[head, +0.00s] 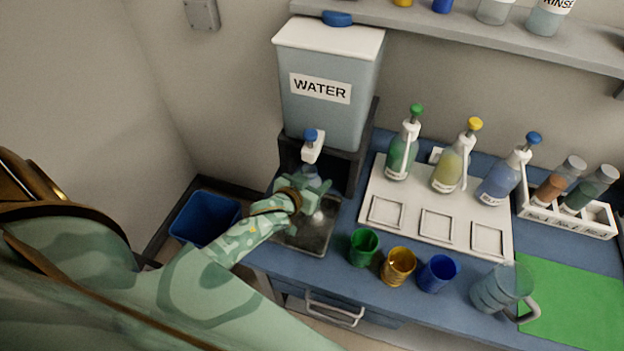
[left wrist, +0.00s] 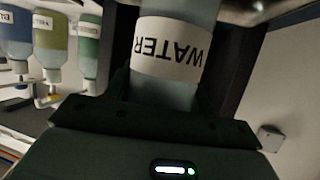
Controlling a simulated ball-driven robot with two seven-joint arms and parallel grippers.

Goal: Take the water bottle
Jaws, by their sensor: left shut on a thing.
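The water bottle (left wrist: 168,92) fills the middle of the left wrist view, with a white WATER label upside down there. In the head view only a small pale part of the bottle (head: 312,172) shows, below the tap (head: 312,146) of the WATER tank (head: 325,112). My green left gripper (head: 314,190) is shut on the bottle, over the metal drip tray (head: 312,238). The gripper hides most of the bottle in the head view, and I cannot tell whether the bottle touches the tray. My right gripper is not in view.
Green (head: 363,247), amber (head: 398,266) and blue (head: 438,273) cups stand near the counter's front edge, with a clear jug (head: 500,288) beside them. Pump bottles stand on a white tray (head: 436,224). A blue bin (head: 205,218) is at the left. A shelf (head: 480,31) runs above.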

